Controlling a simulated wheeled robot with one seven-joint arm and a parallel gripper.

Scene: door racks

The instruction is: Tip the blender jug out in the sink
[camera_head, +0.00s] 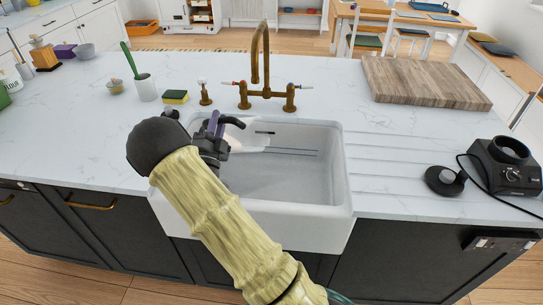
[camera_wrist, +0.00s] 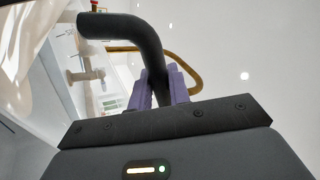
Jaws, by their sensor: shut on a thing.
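The white sink (camera_head: 285,215) is set in the counter's front edge. My gripper (camera_head: 214,123) is over its back left part, with my arm across its left side. In the wrist view, my gripper's purple fingers (camera_wrist: 160,90) are shut on the black curved handle (camera_wrist: 128,28) of the blender jug. The jug's clear body (camera_head: 252,140) shows faintly to the right of my gripper, over the sink, and looks tilted onto its side. Its outline is hard to make out, and I cannot tell whether anything is in it.
The brass tap (camera_head: 262,70) stands behind the sink. The sponge (camera_head: 175,97) and a cup with a green utensil (camera_head: 146,88) are back left. A wooden board (camera_head: 425,82) is back right. The blender base (camera_head: 508,168) and a black round part (camera_head: 445,181) are at right.

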